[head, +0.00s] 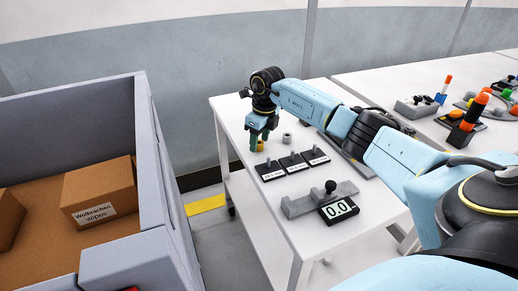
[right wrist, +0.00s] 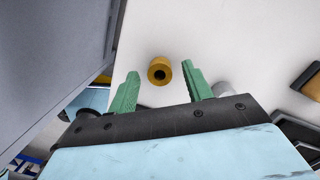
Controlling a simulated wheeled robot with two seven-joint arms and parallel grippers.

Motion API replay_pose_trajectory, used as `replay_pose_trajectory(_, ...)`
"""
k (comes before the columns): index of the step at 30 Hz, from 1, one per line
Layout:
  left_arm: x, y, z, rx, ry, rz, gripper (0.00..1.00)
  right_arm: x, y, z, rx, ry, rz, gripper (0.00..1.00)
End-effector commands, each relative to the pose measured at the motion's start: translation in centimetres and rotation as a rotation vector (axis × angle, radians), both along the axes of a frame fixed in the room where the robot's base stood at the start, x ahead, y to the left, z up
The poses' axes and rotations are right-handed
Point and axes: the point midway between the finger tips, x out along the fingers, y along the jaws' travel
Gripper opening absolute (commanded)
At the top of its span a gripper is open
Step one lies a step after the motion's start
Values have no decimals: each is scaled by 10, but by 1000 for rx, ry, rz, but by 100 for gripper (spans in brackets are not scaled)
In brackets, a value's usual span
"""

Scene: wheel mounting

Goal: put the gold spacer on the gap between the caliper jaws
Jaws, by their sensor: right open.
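My right gripper's green fingers (right wrist: 160,76) are open, one to each side of the spacer in the picture, with clear gaps. Whether the tips are level with it I cannot tell. The grey caliper (head: 318,200) lies nearer the table's front, with a black knob and a display (head: 339,209) reading 0.0. The gap between its jaws is too small to make out. My left gripper is out of view.
A grey spacer (head: 287,138) stands right of the gold one, also in the right wrist view (right wrist: 221,89). Three black labelled plates (head: 294,162) lie between spacers and caliper. A grey bin (head: 150,150) with cardboard boxes stands left. Another table (head: 410,75) holds several tools.

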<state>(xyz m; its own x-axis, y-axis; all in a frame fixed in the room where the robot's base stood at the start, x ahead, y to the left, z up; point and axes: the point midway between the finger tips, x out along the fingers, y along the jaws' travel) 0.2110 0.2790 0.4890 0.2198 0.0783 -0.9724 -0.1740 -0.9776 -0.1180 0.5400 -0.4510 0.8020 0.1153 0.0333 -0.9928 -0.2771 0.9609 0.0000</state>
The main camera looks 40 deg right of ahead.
Motion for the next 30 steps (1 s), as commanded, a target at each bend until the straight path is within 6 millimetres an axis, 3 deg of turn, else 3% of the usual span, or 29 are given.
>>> replay_pose_trajectory(10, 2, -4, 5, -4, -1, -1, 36, 1, 0, -7, 0, 0, 1, 50)
replay_pose_trajectory(21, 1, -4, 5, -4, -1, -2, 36, 1, 0, -7, 0, 0, 1, 1)
replay_pose_trajectory(30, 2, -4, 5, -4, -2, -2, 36, 1, 0, -4, -1, -2, 1, 0)
